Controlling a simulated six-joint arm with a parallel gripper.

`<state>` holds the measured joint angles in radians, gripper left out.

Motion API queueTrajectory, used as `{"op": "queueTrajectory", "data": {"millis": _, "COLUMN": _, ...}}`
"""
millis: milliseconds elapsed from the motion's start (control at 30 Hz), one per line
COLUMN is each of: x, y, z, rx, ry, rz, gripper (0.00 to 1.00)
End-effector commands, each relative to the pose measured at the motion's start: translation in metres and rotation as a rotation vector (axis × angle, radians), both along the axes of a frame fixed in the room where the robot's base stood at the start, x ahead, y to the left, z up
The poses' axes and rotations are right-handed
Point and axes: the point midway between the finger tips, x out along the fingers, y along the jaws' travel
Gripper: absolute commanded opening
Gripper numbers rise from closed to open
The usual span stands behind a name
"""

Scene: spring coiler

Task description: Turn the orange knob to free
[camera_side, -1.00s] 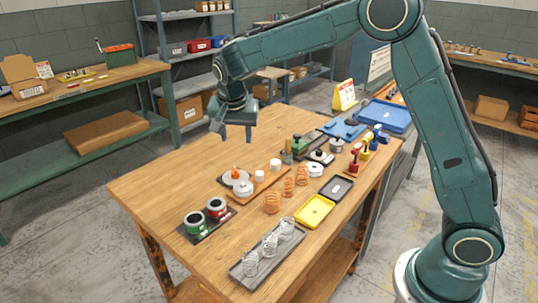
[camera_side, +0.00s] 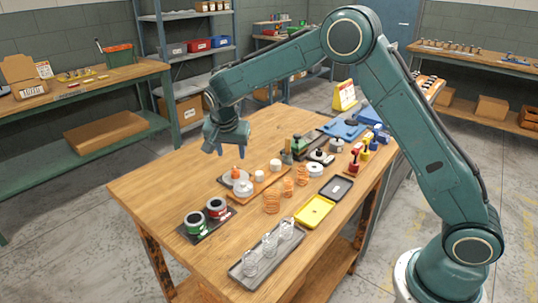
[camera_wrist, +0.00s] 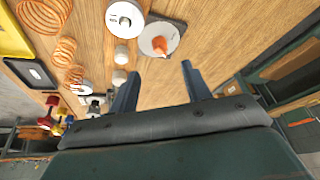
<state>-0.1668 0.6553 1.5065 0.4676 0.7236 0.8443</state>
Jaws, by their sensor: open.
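The orange knob (camera_wrist: 160,44) sits on a light round dial with dark marks (camera_wrist: 150,32) in the wrist view; the lettering is too small to read.
White cylinders (camera_side: 260,176) stand right of the knob. Orange coils (camera_side: 272,202), a yellow tray (camera_side: 314,211) and a grey tray (camera_side: 268,250) lie to the right and front. The table's left part is bare.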

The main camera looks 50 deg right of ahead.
Motion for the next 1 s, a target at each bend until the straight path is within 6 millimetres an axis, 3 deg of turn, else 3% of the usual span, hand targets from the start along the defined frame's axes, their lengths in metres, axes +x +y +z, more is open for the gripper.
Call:
{"op": "queueTrajectory", "data": {"millis": 500, "x": 0.018, "y": -0.024, "z": -0.073, "rx": 0.0, "ry": 0.003, "rz": -0.002, "gripper": 0.48}}
{"op": "queueTrajectory", "data": {"millis": 700, "x": 0.022, "y": -0.029, "z": -0.088, "rx": 0.0, "ry": 0.0, "rz": -0.002, "gripper": 0.48}}
{"op": "queueTrajectory", "data": {"millis": 1000, "x": 0.024, "y": -0.031, "z": -0.094, "rx": 0.0, "ry": 0.0, "rz": -0.001, "gripper": 0.48}}
